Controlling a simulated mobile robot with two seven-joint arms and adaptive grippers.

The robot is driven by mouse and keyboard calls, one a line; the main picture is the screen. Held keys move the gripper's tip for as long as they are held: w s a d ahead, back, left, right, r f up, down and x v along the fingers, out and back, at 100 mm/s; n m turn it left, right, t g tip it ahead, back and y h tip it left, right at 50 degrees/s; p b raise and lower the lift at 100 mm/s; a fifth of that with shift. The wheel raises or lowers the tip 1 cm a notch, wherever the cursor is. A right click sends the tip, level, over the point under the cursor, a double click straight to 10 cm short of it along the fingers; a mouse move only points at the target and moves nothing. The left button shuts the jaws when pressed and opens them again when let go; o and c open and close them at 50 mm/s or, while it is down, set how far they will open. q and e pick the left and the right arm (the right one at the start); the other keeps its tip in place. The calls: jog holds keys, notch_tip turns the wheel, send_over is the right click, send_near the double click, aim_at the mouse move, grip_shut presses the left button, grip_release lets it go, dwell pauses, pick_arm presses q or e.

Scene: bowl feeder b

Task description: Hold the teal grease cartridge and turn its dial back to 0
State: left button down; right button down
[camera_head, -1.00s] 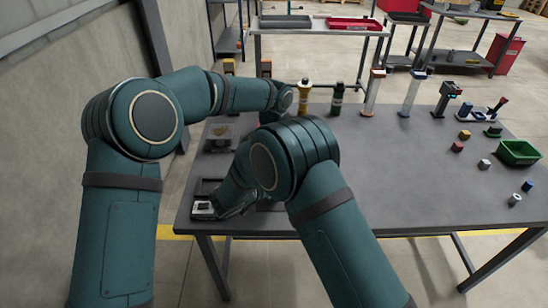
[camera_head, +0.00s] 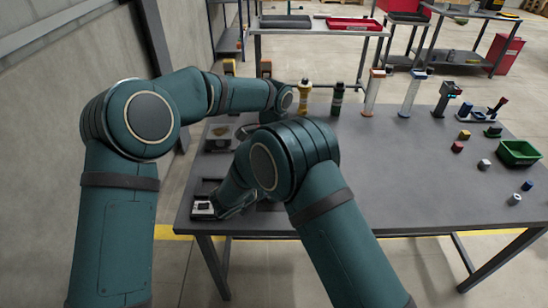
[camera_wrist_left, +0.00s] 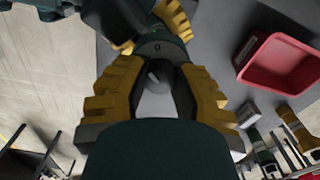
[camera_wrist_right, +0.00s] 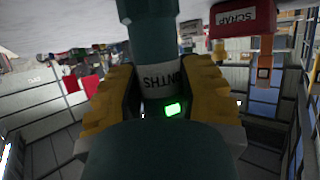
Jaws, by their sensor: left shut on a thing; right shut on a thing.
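The teal grease cartridge (camera_wrist_right: 155,50) stands between the yellow-padded fingers of my right gripper (camera_wrist_right: 158,95) in the right wrist view. Its white label is upside down, with a bright green lit patch below it. In the left wrist view, the cartridge end carries a "0" mark (camera_wrist_left: 157,47) facing the dial (camera_wrist_left: 158,75). My left gripper (camera_wrist_left: 157,90) is shut on the dial, its fingers on both sides. A pale line shows on the dial, but its exact setting is unclear. Part of my right gripper shows beyond.
A red scrap bin (camera_wrist_left: 283,72) is near the grippers. On the table (camera_head: 400,190) stand a yellow bottle (camera_head: 304,98), a dark green bottle (camera_head: 337,98) and several upright tools. Small blocks and a green bin (camera_head: 518,153) are at the right. The table's front middle is clear.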

pick_arm(q)
jog(key=shift+f, duration=0.1)
jog(key=c, duration=0.7)
grip_release()
notch_tip(320, 180, up, 12)
jog(key=shift+r, duration=0.1)
